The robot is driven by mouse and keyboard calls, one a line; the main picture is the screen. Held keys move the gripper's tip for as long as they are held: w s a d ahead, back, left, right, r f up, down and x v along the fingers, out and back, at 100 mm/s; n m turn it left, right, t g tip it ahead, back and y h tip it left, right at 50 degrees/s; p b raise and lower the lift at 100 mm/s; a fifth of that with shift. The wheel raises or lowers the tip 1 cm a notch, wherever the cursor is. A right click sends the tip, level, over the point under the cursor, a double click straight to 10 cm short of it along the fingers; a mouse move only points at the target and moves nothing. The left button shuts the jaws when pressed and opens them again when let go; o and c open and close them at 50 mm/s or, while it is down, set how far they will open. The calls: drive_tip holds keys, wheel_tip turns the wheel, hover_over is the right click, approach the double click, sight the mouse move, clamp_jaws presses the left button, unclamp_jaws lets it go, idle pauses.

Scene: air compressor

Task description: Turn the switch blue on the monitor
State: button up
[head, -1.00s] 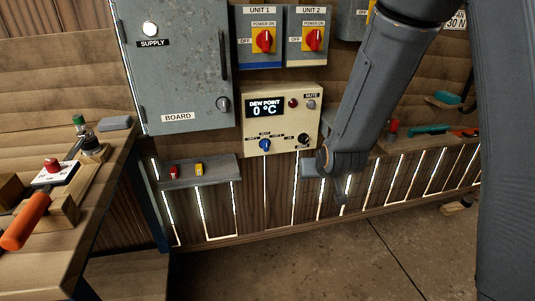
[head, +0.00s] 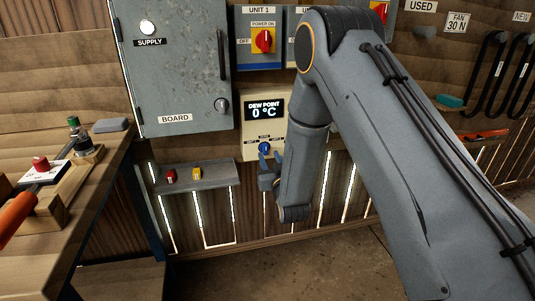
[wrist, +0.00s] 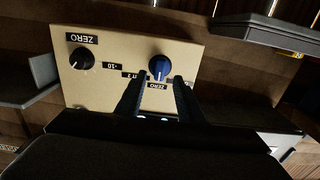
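The cream dew point monitor (head: 250,139) hangs on the wall below the grey cabinets, its display reading 0 °C. Its blue switch (head: 264,148) is a round knob at the lower edge. In the wrist view the monitor's face (wrist: 115,45) appears upside down, with the blue switch (wrist: 158,68) near its right side. My gripper (head: 270,160) is just below the blue switch. In the wrist view my gripper (wrist: 161,77) is open, its fingertips apart near the switch's two sides. I cannot tell whether they touch it. My arm hides the monitor's right part in the head view.
A black knob (wrist: 81,58) is on the monitor's other side. A grey shelf (head: 215,178) with small red and yellow items is to the lower left. The board cabinet (head: 175,75) is at upper left, and a workbench (head: 95,205) stands at left.

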sight(265, 150)
drive_tip(key=shift+x, duration=1.85)
clamp_jaws()
drive_tip(key=n, duration=0.5)
drive_tip(key=shift+a+n, duration=0.1)
drive_tip(key=shift+n, duration=2.4)
